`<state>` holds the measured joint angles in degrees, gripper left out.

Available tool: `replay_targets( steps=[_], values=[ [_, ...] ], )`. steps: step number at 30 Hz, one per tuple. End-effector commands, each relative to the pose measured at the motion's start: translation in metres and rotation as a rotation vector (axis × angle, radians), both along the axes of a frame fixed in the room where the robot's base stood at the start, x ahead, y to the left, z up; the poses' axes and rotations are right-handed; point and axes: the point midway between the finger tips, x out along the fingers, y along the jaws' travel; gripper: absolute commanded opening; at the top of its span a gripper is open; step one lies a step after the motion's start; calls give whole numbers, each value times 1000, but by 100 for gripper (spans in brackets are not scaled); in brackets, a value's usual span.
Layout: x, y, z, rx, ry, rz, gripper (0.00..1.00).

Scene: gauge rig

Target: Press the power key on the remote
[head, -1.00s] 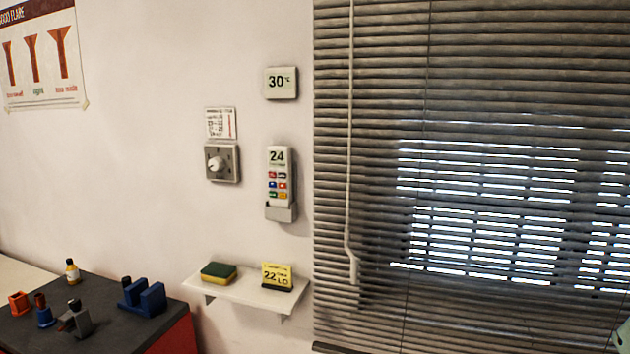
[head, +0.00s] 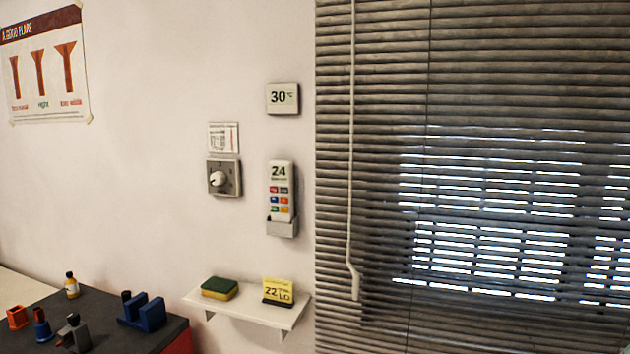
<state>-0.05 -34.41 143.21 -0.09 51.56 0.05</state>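The remote (head: 281,192) is a white handset standing upright in a grey holder on the wall, just left of the window blind. Its display reads 24, and several small coloured keys sit below the display. The keys' labels are too small to read, so I cannot tell which is the power key. A white wall display (head: 283,98) above it reads 30 °C. My gripper is not in view.
A dial (head: 218,178) and a small notice (head: 223,137) are left of the remote. Below, a white shelf (head: 240,310) holds a sponge (head: 219,288) and a yellow card (head: 278,291) reading 22 LO. The blind's wand (head: 352,200) hangs to the right. A dark bench (head: 110,338) with small items stands lower left.

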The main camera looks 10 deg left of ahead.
Motion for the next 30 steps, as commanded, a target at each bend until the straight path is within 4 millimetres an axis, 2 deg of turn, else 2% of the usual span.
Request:
replay_targets(
  steps=[2,13,30],
  values=[
    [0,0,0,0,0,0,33],
    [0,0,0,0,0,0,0],
    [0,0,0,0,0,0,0]
  ],
)
